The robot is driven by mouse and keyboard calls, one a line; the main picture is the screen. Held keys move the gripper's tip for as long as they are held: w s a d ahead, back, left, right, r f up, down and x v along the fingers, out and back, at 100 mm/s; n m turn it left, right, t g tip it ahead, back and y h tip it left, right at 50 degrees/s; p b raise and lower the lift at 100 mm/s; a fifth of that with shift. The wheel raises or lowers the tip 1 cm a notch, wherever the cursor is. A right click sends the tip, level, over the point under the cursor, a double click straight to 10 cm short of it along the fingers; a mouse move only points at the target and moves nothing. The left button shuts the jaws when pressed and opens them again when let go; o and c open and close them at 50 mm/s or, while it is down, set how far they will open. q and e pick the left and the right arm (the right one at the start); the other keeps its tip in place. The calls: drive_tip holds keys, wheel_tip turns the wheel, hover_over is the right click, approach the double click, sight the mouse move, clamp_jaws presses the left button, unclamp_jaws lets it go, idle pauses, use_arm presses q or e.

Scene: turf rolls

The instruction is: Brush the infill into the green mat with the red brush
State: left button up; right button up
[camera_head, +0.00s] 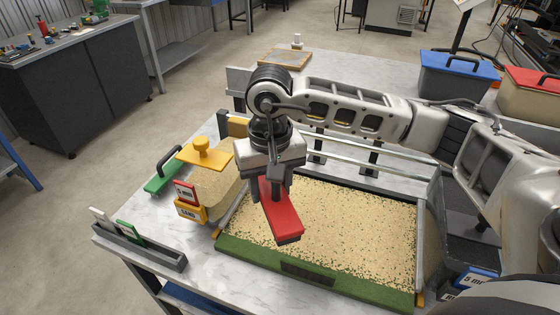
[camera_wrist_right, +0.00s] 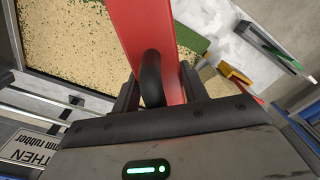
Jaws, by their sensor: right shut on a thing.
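The red brush (camera_head: 281,211) is held over the left part of the green mat, its dark bristles pointing down. I cannot tell whether the bristles touch the mat. My right gripper (camera_head: 272,186) is shut on the brush's black handle; in the right wrist view the handle (camera_wrist_right: 152,78) sits between the fingers, with the red brush body (camera_wrist_right: 150,30) beyond. The green mat (camera_head: 240,252) lies on the table with its green front edge bare. Sand-coloured infill (camera_head: 350,225) covers most of it, with green specks showing through. My left gripper is not in view.
A grey card tray (camera_head: 140,245) is at the front left. Blue-lidded (camera_head: 457,68) and red-lidded (camera_head: 530,95) bins stand at the back right. Rails run behind the mat.

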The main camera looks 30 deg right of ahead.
drive_tip(key=w+d+f+m+b, duration=0.1)
drive_tip(key=d+f+m, duration=0.1)
drive_tip(key=d+f, duration=0.1)
drive_tip(key=w+d+f+m+b, duration=0.2)
drive_tip(key=d+f+m, duration=0.1)
drive_tip(key=f, duration=0.2)
drive_tip(key=w+d+f+m+b, duration=0.1)
drive_tip(key=w+d+f+m, duration=0.1)
drive_tip(key=d+f+m, duration=0.1)
drive_tip(key=shift+w+d+f+b, duration=0.15)
drive_tip(key=shift+f+b, duration=0.25)
drive_tip(key=shift+f, duration=0.5)
drive_tip(key=shift+f+b, duration=0.3)
drive_tip(key=shift+f, duration=0.35)
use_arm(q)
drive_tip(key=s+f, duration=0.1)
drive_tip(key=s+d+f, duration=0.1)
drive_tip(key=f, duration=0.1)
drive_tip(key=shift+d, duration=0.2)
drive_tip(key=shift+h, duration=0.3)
